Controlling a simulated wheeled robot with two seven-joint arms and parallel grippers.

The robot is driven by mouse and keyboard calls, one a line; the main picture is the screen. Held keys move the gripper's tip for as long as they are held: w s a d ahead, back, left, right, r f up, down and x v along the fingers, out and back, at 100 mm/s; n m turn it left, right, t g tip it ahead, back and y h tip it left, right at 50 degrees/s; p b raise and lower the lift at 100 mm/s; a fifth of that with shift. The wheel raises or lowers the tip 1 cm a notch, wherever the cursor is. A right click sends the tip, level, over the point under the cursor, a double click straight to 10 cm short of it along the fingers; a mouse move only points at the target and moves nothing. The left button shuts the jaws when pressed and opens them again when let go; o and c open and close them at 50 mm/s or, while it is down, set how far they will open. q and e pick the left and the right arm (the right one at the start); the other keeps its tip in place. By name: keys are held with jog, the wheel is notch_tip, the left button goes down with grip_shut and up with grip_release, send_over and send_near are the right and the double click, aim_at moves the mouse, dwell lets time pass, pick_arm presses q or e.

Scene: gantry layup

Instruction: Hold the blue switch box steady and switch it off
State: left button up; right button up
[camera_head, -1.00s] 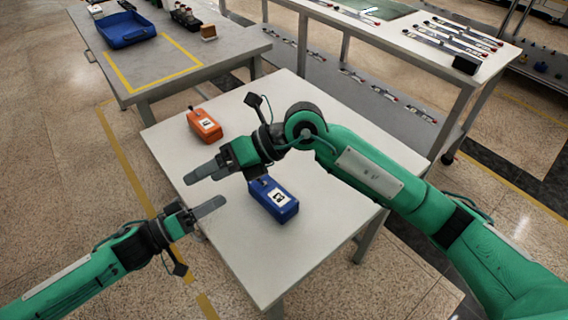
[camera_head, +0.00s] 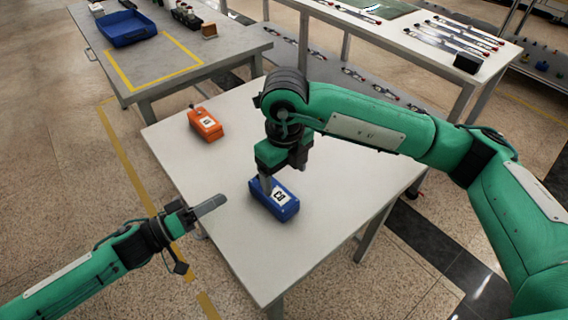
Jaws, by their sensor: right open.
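The blue switch box (camera_head: 285,212) lies on the white table, with a white label on its top. My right gripper (camera_head: 281,181) is open and points down over the box's far end. One finger reaches down in front of that end; I cannot tell whether it touches. The box's switch is hidden behind the gripper. My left gripper (camera_head: 212,205) is level, off the table's left edge, pointing right towards the box, with a gap between them. Its fingers overlap in this view, so its opening cannot be judged.
An orange box (camera_head: 205,125) with a white label stands at the white table's (camera_head: 235,248) far left. The table is clear around the blue box. A grey table (camera_head: 150,80) with a blue tray (camera_head: 126,30) stands behind, and a tool bench (camera_head: 400,45) stands at the back right.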

aim_at(285, 200)
notch_tip(285, 200, down, 11)
jog(key=shift+f, duration=0.15)
dwell(0.4)
